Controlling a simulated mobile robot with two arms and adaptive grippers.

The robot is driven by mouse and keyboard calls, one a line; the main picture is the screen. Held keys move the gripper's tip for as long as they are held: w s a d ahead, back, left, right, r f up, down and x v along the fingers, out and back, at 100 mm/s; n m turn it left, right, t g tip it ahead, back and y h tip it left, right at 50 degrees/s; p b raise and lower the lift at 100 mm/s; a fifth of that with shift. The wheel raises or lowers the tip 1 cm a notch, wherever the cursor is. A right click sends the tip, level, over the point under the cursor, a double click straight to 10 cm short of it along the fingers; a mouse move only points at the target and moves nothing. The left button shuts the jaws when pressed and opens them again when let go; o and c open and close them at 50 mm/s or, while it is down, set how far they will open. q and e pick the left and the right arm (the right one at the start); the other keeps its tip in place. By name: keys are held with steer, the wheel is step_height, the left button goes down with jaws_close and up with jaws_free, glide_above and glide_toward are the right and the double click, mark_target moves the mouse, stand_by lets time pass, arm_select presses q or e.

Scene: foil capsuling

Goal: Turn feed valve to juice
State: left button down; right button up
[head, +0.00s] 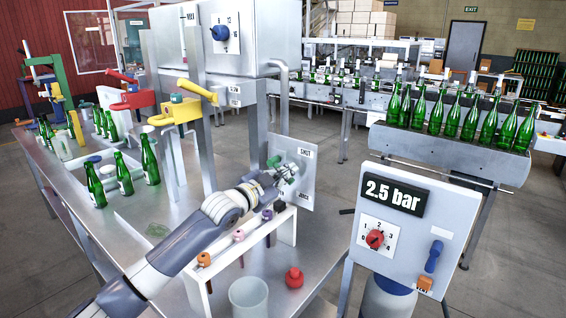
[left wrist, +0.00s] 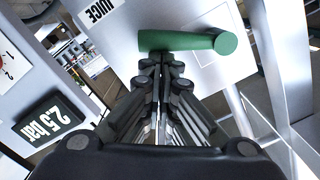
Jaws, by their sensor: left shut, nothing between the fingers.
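The valve panel (head: 302,187) is a grey plate on a post, labelled SHUT at its top right and JUICE at its lower right; a further label at lower left is mostly hidden. The green valve handle (left wrist: 190,42) lies across the panel in the left wrist view, beside the JUICE label (left wrist: 103,10). In the head view the handle (head: 274,161) is partly covered by my gripper. My left gripper (head: 291,168) is shut and empty in front of the panel. Its fingertips (left wrist: 161,66) are right by the handle; I cannot tell whether they touch it. My right gripper is not in view.
A 2.5 bar control box (head: 395,250) with a red knob stands at the right. A white rack (head: 262,232) with small coloured tools, a red knob-like piece (head: 294,277) and a clear cup (head: 249,297) are on the steel table. Green bottles (head: 150,160) stand at the left.

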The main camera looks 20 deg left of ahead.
arm_select(q)
steer(key=shift+w+a+f+m, duration=0.1)
steer(key=shift+f+m, duration=0.5)
steer(key=shift+m, duration=0.3)
steer(key=shift+r, duration=0.1)
